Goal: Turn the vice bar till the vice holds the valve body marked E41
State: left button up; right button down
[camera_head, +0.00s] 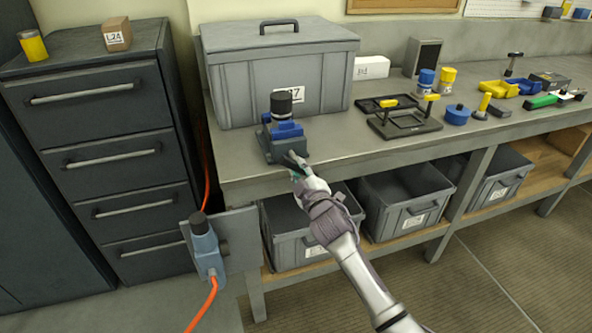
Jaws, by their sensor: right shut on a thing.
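A blue and dark grey vice (270,150) stands at the front edge of the grey workbench. A black round-topped piece (281,103), probably the valve body, stands upright between or above the vice jaws. No E41 mark is readable on it, and I cannot tell whether the jaws touch it. My right gripper (295,163) is at the front of the vice, shut on the vice bar, which the fingers mostly hide. My left gripper is not in view.
A large grey lidded crate (230,90) stands close behind the vice. A black tray with yellow handles (405,124) and a blue round tin (456,115) are to the right. Bins (405,200) sit under the bench. A blue device (206,245) with an orange hose is at lower left.

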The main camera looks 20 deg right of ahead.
jog(key=shift+w+d+r+m, duration=0.15)
jog(key=shift+w+d+m, duration=0.25)
jog(key=shift+m, duration=0.6)
jog(key=shift+w+a+m, duration=0.1)
jog(key=shift+w+m, duration=0.05)
jog(key=shift+m, duration=0.35)
jog(key=m, duration=0.1)
jog(key=m+p, duration=0.1)
jog(key=m, duration=0.1)
jog(key=shift+a+f, duration=0.1)
jog(key=shift+f, duration=0.3)
jog(key=shift+s+f+m+p, duration=0.1)
jog(key=shift+s+m+p, duration=0.25)
jog(key=shift+m, duration=0.55)
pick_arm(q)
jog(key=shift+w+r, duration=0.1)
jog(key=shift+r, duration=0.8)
pick_arm(e)
jog(key=shift+m, duration=0.3)
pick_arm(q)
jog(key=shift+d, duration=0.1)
pick_arm(e)
jog(key=shift+f, duration=0.15)
jog(key=c, duration=1.2)
grip_release()
jog(key=shift+s, duration=0.1)
jog(key=shift+o, duration=0.9)
jog(key=shift+s+r, duration=0.1)
jog(key=shift+r, duration=0.2)
